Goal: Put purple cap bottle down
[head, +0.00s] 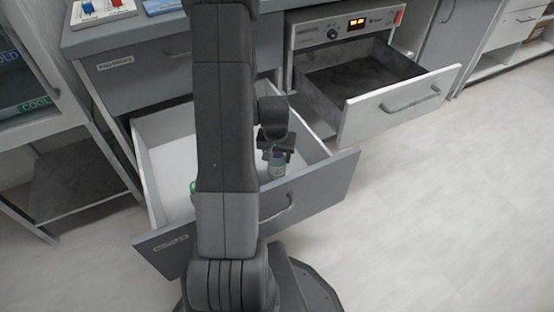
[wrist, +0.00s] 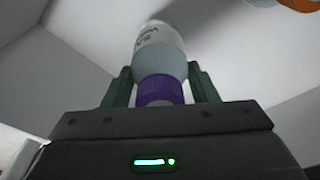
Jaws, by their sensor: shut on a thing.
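The purple cap bottle (wrist: 160,50) is between the two fingers of my gripper (wrist: 160,88) in the wrist view. Its purple cap is nearest the palm and its pale labelled body points away. In the head view the bottle (head: 276,168) hangs below my gripper (head: 275,150), upright or nearly so, over the inside of the open grey drawer (head: 165,150). My gripper is shut on it. I cannot tell whether the bottle's base touches the drawer floor.
A green item (head: 193,187) shows in the drawer, mostly hidden by my arm. An orange and white thing (wrist: 292,5) is at the wrist view's top right. A second open drawer (head: 400,105) stands at the right under a panel with a lit display. The floor at the right is clear.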

